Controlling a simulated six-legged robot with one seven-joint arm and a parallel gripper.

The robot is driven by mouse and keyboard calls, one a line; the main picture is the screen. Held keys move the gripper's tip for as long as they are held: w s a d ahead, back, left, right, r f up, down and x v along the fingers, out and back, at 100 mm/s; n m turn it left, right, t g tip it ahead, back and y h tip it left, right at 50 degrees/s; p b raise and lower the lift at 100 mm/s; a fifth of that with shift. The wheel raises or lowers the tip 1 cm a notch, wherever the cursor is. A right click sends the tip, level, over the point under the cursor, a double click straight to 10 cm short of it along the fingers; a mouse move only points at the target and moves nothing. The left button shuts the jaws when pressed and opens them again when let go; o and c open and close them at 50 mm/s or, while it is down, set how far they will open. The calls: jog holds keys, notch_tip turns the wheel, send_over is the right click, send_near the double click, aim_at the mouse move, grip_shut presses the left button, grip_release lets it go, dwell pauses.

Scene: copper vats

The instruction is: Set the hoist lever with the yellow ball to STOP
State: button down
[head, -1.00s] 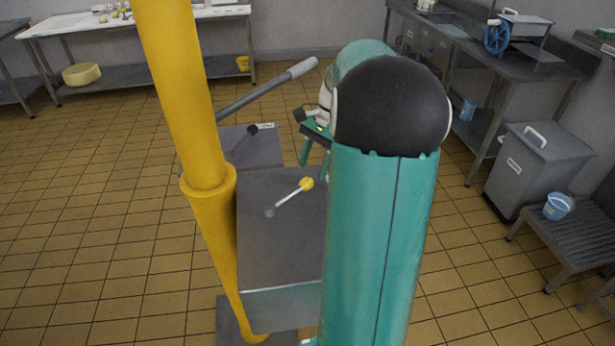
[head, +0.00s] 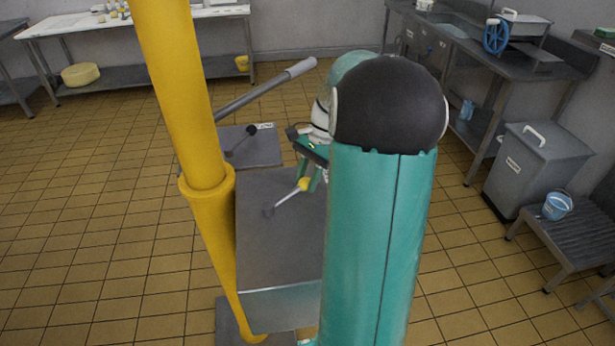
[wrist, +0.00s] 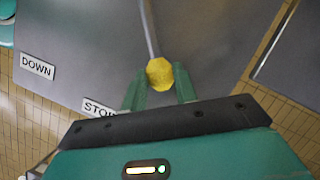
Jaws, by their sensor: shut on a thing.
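The hoist lever with the yellow ball (head: 304,184) stands on the grey box top (head: 280,240). Its thin metal rod runs from a pivot at lower left up to the ball at upper right. My gripper (head: 307,180) has come down onto the ball; my arm hides part of it in the head view. In the wrist view, my gripper (wrist: 160,80) has its two green fingers on either side of the yellow ball (wrist: 160,72), shut on it. The STOP label (wrist: 99,107) is left of the fingers, partly covered by my gripper. The DOWN label (wrist: 37,66) is farther left.
A second lever with a black ball (head: 251,129) is on the box behind, beside a small white label (head: 265,126). A long grey handle (head: 265,90) slants above it. A thick yellow post (head: 180,90) stands left of the box. Tiled floor is clear at left.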

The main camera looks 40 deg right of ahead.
jog(key=shift+s, duration=0.15)
jog(key=shift+s+a+m+t, duration=0.2)
jog(key=shift+s+m+t, duration=0.3)
jog(key=shift+s+m, duration=1)
jog(key=shift+s+a+m+t+h, duration=0.15)
jog(key=shift+s+a+m+t, duration=0.15)
jog(key=shift+s+m, duration=0.35)
jog(key=shift+s+a+m+t+h, duration=0.2)
jog(key=shift+s+a+m+t, duration=0.1)
jog(key=shift+s+m, duration=0.4)
jog(key=shift+s+a+m+t+h, duration=0.2)
jog(key=shift+s+a+m, duration=0.1)
jog(key=shift+s+m, duration=0.35)
jog(key=c, duration=1.1)
grip_release()
jog(key=v, duration=1.3)
jog(key=shift+d+r, duration=0.15)
jog(key=shift+r, duration=0.25)
